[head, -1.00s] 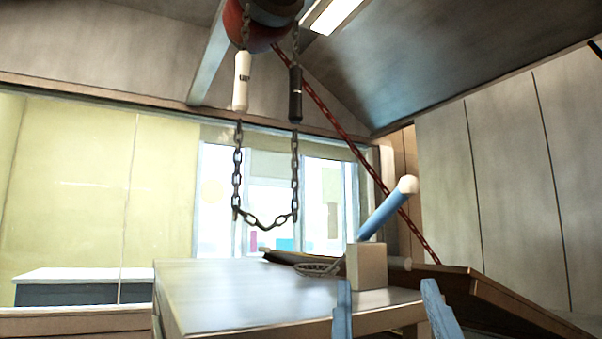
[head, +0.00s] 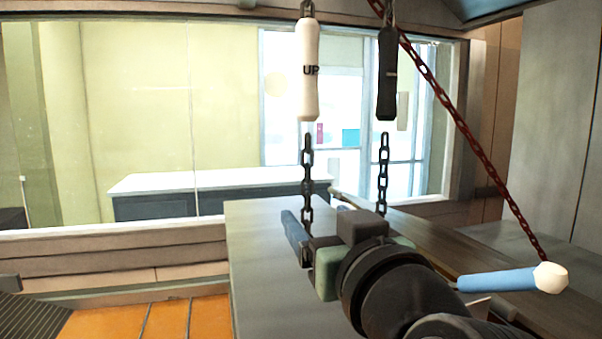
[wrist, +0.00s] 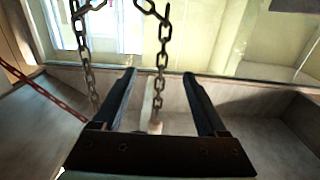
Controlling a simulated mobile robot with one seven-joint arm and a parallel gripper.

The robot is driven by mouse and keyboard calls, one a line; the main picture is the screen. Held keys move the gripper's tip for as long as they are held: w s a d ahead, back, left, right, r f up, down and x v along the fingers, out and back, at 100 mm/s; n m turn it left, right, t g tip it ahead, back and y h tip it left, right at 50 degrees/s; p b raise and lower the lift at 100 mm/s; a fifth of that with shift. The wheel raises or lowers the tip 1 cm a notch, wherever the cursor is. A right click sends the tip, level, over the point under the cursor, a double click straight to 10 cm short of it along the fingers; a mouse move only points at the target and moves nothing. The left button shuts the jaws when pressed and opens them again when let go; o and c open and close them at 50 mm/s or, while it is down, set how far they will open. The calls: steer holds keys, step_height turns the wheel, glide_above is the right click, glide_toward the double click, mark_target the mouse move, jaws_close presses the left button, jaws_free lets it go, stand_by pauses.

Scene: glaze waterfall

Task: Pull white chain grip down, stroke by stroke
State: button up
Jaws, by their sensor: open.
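The white chain grip (head: 308,70), marked UP, hangs upright on its chain in the head view. The black grip (head: 387,75) hangs to its right at a similar height. Dark chain (head: 308,165) hangs below each grip. My gripper (head: 297,235) is well below the white grip, near the lower chain. In the wrist view my gripper (wrist: 159,73) has its two fingers apart, with a chain (wrist: 162,55) showing between them. I cannot tell whether the chain lies between the fingers or beyond them. A pale shape partly behind that chain is too unclear to name.
A grey table (head: 265,265) lies under my gripper. A red chain (head: 460,120) slants down on the right. A blue rod with a white end (head: 505,280) lies at lower right. A window wall (head: 150,120) stands behind. Orange floor (head: 170,320) shows at lower left.

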steer(key=p, duration=1.6)
glide_toward(311, 71)
steer(key=w+r, duration=0.2)
steer(key=x, duration=0.3)
steer(key=f+x, duration=0.1)
steer(key=x, duration=0.2)
steer(key=f+b+x, duration=0.1)
steer(key=x, duration=0.2)
steer(key=shift+s+a, duration=0.1)
steer(key=shift+a, duration=0.15)
steer(key=shift+w, duration=0.3)
steer(key=shift+a, duration=0.1)
steer(key=shift+c, duration=0.2)
jaws_close()
steer(key=shift+f, duration=0.1)
